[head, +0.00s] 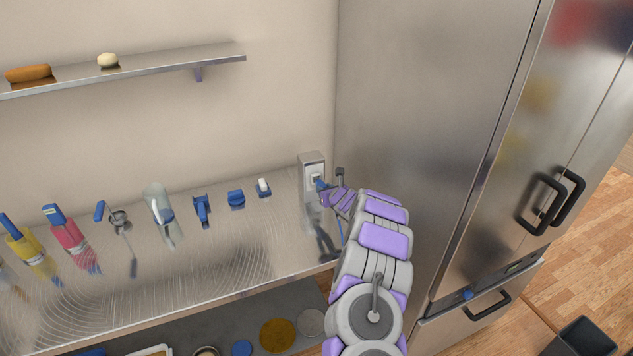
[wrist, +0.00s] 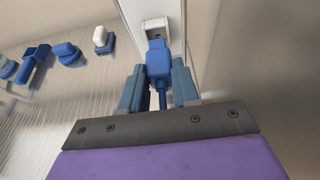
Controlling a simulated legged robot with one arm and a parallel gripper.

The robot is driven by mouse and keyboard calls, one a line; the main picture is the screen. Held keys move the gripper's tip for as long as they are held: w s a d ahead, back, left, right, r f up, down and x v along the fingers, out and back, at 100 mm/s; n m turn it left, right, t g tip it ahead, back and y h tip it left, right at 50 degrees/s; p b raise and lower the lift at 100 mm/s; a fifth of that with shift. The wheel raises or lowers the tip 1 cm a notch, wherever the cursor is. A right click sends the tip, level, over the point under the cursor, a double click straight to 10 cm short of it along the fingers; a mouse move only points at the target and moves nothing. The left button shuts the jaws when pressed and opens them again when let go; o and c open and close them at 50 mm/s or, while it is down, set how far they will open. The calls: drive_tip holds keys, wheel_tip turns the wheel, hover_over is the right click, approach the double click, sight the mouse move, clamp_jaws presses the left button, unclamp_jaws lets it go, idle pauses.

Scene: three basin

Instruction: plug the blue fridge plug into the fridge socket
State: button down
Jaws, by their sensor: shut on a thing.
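The blue fridge plug (wrist: 158,62) is between the two fingers of my gripper (wrist: 160,88) in the wrist view, with its cord running back between them. My gripper is shut on it. The plug's front end is at the lower edge of the fridge socket (wrist: 155,27), a pale outlet on a grey metal post. Whether its prongs are inside the socket is hidden. In the head view the blue plug (head: 321,184) sits right at the socket (head: 315,176), with my gripper (head: 328,190) reaching in from the right.
A steel fridge (head: 430,120) stands close on the right of the post. A steel counter (head: 180,260) on the left holds several blue-handled tools and a small white-topped item (head: 263,187). A wall shelf (head: 140,68) holds bread-like items. A dark bin (head: 580,338) is at lower right.

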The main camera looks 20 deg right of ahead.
sight(323, 185)
drive_tip(key=shift+b, duration=0.3)
drive_tip(key=shift+w, duration=0.1)
drive_tip(key=shift+w+p, duration=0.85)
drive_tip(key=shift+w, duration=0.45)
drive_tip(key=shift+w, duration=0.1)
drive_tip(key=c, duration=0.8)
unclamp_jaws()
drive_tip(key=shift+o, duration=0.2)
drive_tip(key=b+v, duration=0.1)
drive_tip(key=v, duration=1.6)
